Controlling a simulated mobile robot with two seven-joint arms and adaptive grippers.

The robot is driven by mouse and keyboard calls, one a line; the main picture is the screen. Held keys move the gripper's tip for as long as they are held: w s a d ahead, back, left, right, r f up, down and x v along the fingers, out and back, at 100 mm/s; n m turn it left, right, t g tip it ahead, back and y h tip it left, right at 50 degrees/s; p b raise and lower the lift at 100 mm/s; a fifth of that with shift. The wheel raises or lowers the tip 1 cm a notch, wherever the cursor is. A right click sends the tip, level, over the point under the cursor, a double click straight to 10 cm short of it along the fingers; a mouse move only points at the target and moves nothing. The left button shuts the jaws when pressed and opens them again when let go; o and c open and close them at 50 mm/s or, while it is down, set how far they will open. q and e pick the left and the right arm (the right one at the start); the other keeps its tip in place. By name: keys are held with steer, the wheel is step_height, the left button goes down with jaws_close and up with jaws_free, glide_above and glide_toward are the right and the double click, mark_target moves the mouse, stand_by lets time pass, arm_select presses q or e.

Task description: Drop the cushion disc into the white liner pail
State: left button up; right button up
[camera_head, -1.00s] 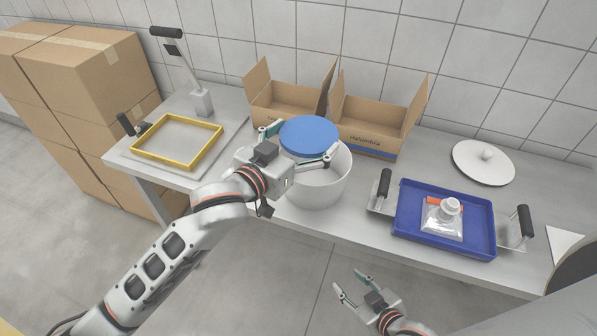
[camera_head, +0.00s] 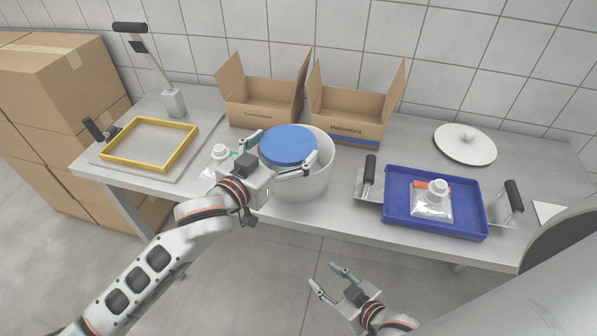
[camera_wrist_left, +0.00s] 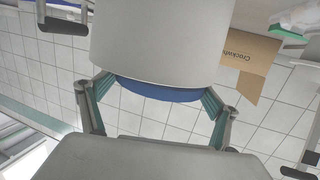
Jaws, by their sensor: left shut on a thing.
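The blue cushion disc (camera_head: 288,143) is held roughly level over the mouth of the white liner pail (camera_head: 312,182), covering much of the opening, toward its left side. My left gripper (camera_head: 281,158) is shut on the disc, with its fingers at opposite edges. In the left wrist view the disc's blue edge (camera_wrist_left: 160,92) shows between the fingers, and the rest is hidden. I cannot tell whether the disc touches the rim. My right gripper (camera_head: 325,277) is open and empty, low in front of the table.
Two open cartons (camera_head: 263,113) (camera_head: 348,128) stand behind the pail. A blue tray (camera_head: 392,222) with a capped pouch (camera_head: 432,205) is at right, a white lid (camera_head: 465,145) behind it. A yellow frame (camera_head: 150,164) lies at left. Another capped pouch (camera_head: 219,153) is beside my left gripper.

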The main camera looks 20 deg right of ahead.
arm_select(q)
steer(key=o, duration=0.9)
steer(key=shift+f, duration=0.25)
steer(key=shift+c, duration=0.2)
steer(key=v, duration=1.2)
steer(key=w+a+f+n+t+y, duration=0.1)
steer(key=a+f+n+t+y, duration=0.15)
steer(key=a+f, duration=0.6)
steer(key=s+a+f+n+y, duration=0.1)
steer(key=s+a+f+y, duration=0.1)
steer(key=s+a+f, duration=0.2)
steer(key=s+a+f+n+g+y, duration=0.1)
steer(key=s+a+f+y, duration=0.1)
steer(key=s+a+f, duration=0.3)
steer(key=s+a+f+n+g+y, duration=0.1)
steer(key=s+a+f+y, duration=0.2)
steer(key=a+f, duration=0.6)
step_height(320, 180, down, 7)
steer(key=shift+s+r, duration=0.1)
steer(key=shift+s, duration=0.75)
